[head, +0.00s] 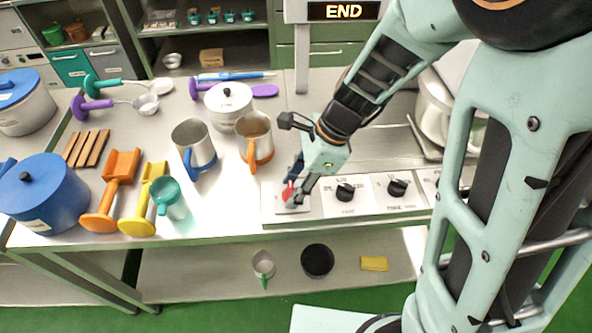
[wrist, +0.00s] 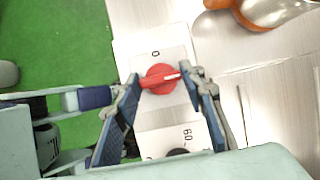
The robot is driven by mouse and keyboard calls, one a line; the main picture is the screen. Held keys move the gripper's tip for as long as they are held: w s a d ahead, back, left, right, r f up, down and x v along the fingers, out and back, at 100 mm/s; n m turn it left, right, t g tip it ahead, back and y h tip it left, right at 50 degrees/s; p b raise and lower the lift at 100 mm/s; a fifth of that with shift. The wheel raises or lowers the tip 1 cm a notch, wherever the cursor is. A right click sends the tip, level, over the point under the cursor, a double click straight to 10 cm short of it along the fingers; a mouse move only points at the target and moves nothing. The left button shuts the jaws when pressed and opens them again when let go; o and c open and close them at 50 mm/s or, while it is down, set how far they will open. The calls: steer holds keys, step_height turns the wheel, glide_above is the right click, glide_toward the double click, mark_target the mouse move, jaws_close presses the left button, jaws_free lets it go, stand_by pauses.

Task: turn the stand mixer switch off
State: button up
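The red switch (head: 289,193) sits on the left plate of the control panel along the table's front edge. In the wrist view the red knob (wrist: 160,78) has a white line pointing right, towards one fingertip, while a "0" mark (wrist: 155,54) is printed above it. My gripper (head: 295,186) points down at this switch and partly covers it. In the wrist view my gripper (wrist: 161,76) has its fingers apart, one on each side of the knob and very close to its ends. Whether they touch it I cannot tell.
Two black knobs (head: 345,192) (head: 397,188) are on the panel to the right. A metal mug with an orange handle (head: 256,140) and one with a blue handle (head: 194,145) stand left of my gripper. Scoops and blue pots fill the left side. An "END" sign (head: 342,11) stands behind.

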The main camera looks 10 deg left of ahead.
steer(key=c, duration=0.6)
steer(key=shift+o, duration=0.2)
steer(key=shift+n, duration=0.5)
steer(key=n+g, duration=0.1)
steer(key=n, duration=0.1)
steer(key=n+p, duration=0.1)
steer(key=n, duration=0.1)
steer(key=shift+w+g+h, duration=0.15)
steer(key=shift+g+h, duration=0.25)
steer(key=n+g+h+p, duration=0.1)
steer(key=n, duration=0.2)
steer(key=shift+a+r+n, duration=0.1)
steer(key=shift+a+n, duration=0.05)
steer(key=shift+n, duration=0.15)
steer(key=n+h, duration=0.1)
steer(key=n, duration=0.1)
steer(key=n+p, duration=0.1)
steer(key=n, duration=0.1)
steer(key=shift+w+a+n+g+h, duration=0.1)
steer(key=shift+n+g+h, duration=0.2)
steer(key=shift+h, duration=0.1)
steer(key=n+h+p, duration=0.1)
steer(key=n, duration=0.3)
steer(key=shift+a+n+h, duration=0.1)
steer(key=shift+n+h, duration=0.2)
steer(key=shift+h, duration=0.1)
steer(key=shift+n, duration=0.3)
